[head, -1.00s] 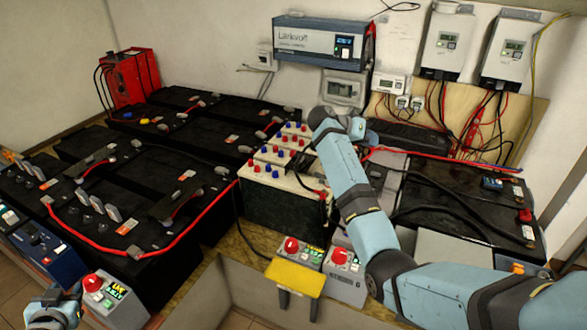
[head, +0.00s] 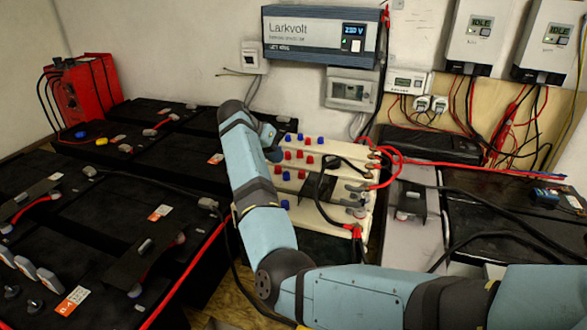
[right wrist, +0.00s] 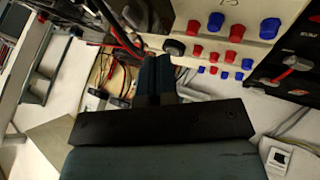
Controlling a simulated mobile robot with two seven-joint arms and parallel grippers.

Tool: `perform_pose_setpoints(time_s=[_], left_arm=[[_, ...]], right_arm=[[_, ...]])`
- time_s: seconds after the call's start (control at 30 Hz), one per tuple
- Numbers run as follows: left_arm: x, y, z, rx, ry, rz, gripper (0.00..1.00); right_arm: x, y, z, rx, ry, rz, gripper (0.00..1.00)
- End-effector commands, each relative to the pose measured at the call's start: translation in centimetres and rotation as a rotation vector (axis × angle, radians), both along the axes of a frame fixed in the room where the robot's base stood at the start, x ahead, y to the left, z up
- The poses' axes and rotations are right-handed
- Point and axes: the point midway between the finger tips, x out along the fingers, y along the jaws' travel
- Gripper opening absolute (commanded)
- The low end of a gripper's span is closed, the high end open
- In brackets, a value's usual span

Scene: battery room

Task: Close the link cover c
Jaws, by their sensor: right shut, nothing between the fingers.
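My right gripper (head: 272,152) is mostly hidden behind my arm, at the left edge of the cream batteries (head: 345,215) with red and blue caps. In the right wrist view its fingers (right wrist: 155,72) are together and empty, with the capped batteries beyond. Dark cover-like plates show: a long one (head: 152,245) tilted over a black battery at lower left, another (head: 32,196) at far left, one (head: 318,185) on the cream batteries and one (head: 410,200) right of them. No letter is readable, so I cannot tell which is cover c. My left gripper is out of view.
A red charger (head: 85,92) stands at the back left. The Larkvolt inverter (head: 320,38) and a breaker box (head: 352,90) hang on the wall. Red and black cables loop around the cream batteries. A black battery (head: 500,225) lies right.

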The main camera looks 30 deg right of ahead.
Motion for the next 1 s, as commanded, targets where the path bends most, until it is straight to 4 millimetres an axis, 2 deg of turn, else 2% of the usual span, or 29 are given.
perform_pose_setpoints(time_s=[0.17, 0.27, 0.67, 0.8, 1.0], left_arm=[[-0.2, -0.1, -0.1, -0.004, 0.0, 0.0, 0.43], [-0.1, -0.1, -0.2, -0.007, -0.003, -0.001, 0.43], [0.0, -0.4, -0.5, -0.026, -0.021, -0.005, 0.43], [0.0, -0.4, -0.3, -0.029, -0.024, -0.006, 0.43], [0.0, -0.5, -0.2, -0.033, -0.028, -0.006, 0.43]], right_arm=[[-0.1, -0.3, -0.7, 0.002, 0.0, 0.001, 0.0], [-0.2, -1.1, -1.9, 0.002, 0.001, 0.0, 0.0], [-1.3, -6.1, -8.6, 0.002, 0.001, 0.0, 0.0], [-3.0, -7.4, -8.2, 0.002, -0.003, -0.002, 0.0], [-4.1, -8.3, -8.0, 0.002, -0.002, 0.0, 0.0]])
